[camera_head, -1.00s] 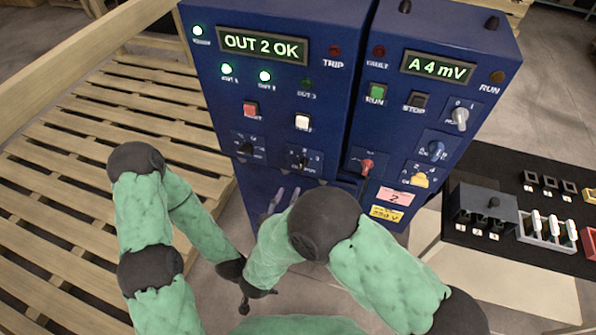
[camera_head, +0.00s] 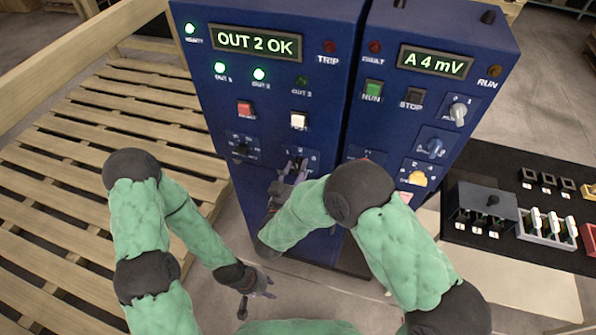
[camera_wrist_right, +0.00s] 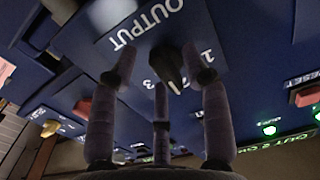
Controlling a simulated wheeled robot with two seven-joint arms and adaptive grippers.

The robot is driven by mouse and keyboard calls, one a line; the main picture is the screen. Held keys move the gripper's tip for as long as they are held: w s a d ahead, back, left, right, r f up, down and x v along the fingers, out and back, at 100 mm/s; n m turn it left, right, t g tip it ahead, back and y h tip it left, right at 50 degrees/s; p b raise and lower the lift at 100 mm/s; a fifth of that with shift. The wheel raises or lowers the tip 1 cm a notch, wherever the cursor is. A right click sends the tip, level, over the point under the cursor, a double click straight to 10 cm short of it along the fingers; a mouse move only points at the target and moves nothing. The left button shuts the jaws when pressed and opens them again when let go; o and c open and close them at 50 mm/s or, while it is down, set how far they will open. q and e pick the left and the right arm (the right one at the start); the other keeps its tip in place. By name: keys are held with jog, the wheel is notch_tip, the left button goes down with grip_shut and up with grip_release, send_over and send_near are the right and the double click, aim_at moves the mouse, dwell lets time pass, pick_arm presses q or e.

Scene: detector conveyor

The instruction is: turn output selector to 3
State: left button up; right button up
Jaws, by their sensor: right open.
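The output selector is a black knob on the blue cabinet's OUTPUT plate (camera_wrist_right: 120,30), which carries numbers including 3. In the right wrist view the knob (camera_wrist_right: 168,66) sits between the spread fingers of my right gripper (camera_wrist_right: 160,75), which is open; I cannot tell whether they touch it. In the head view my right gripper (camera_head: 290,175) is at this plate, and its fingers partly cover the knob. The display (camera_head: 255,42) reads OUT 2 OK. My left gripper (camera_head: 257,297) hangs low in front of the cabinet, its fingers apart and empty.
Another black knob (camera_head: 242,149) is just left of the output selector, below a red button (camera_head: 245,109). A white button (camera_head: 298,121) is just above the selector. The right-hand cabinet's display (camera_head: 436,62) reads A 4 mV. A wooden pallet (camera_head: 70,150) lies left.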

grip_shut()
jog(key=m+b, duration=0.2)
jog(key=m, duration=0.1)
jog(key=m+b, duration=0.3)
jog(key=shift+a+f, duration=0.15)
jog(key=shift+f, duration=0.05)
jog(key=m+b, duration=0.3)
jog(key=m, duration=0.1)
jog(key=shift+w+a+m+b, duration=0.1)
jog(key=shift+a+m+b, duration=0.05)
jog(key=shift+m+b, duration=0.25)
jog(key=shift+r+m+b, duration=0.1)
jog(key=shift+m+b, duration=0.4)
jog(key=shift+m, duration=0.1)
grip_release()
